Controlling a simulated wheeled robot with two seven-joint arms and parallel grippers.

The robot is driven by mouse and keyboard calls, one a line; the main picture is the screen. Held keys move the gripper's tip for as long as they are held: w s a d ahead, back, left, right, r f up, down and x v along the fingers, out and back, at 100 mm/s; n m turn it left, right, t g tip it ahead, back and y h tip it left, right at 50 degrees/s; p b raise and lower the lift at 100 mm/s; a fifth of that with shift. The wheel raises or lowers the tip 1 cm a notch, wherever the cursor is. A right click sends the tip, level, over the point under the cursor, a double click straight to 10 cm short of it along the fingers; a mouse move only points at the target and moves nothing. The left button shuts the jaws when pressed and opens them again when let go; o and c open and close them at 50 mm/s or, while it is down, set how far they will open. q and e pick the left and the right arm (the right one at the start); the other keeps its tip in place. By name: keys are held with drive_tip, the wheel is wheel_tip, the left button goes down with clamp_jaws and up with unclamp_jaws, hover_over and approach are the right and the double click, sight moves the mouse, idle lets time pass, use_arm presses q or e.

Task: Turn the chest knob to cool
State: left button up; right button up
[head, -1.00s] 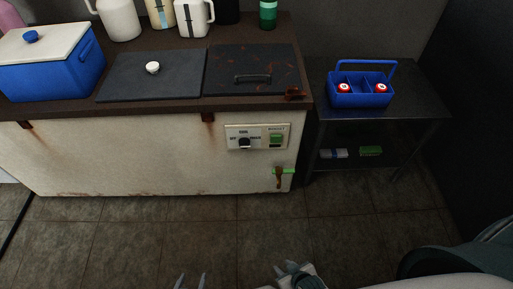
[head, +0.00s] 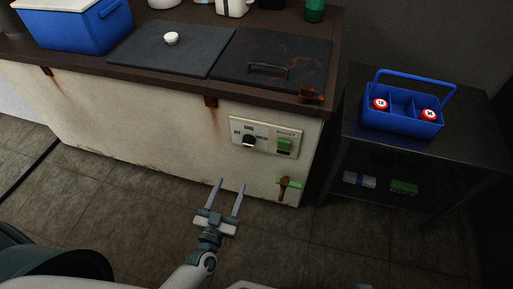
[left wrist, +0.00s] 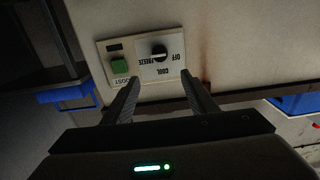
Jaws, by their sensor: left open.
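The chest knob (head: 249,141) is a small black dial on a pale panel (head: 237,123) on the chest's front. OFF is printed to its left, COOL above and FREEZE to its right. In the left wrist view the knob (left wrist: 158,53) and its labels appear upside down. I cannot tell for certain where its pointer is set. My left gripper (head: 229,184) is open and empty, below and in front of the panel. In the wrist view its fingers (left wrist: 158,85) point toward the knob, apart from it. My right gripper is out of view.
A green boost switch (head: 284,146) sits right of the knob. A green-handled drain tap (head: 289,184) sticks out lower right. The chest's dark top (head: 205,85) overhangs the panel. A metal side table (head: 470,143) with a blue caddy (head: 400,118) stands right.

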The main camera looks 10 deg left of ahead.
sight(247, 143)
use_arm(q)
drive_tip(key=w, duration=1)
drive_tip(key=w+b, duration=0.1)
drive_tip(key=w, duration=0.5)
drive_tip(key=shift+d, duration=0.25)
drive_tip(key=shift+w, duration=0.7)
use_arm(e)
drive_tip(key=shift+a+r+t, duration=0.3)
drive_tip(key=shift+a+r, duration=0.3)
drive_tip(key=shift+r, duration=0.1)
use_arm(q)
drive_tip(key=c, duration=1)
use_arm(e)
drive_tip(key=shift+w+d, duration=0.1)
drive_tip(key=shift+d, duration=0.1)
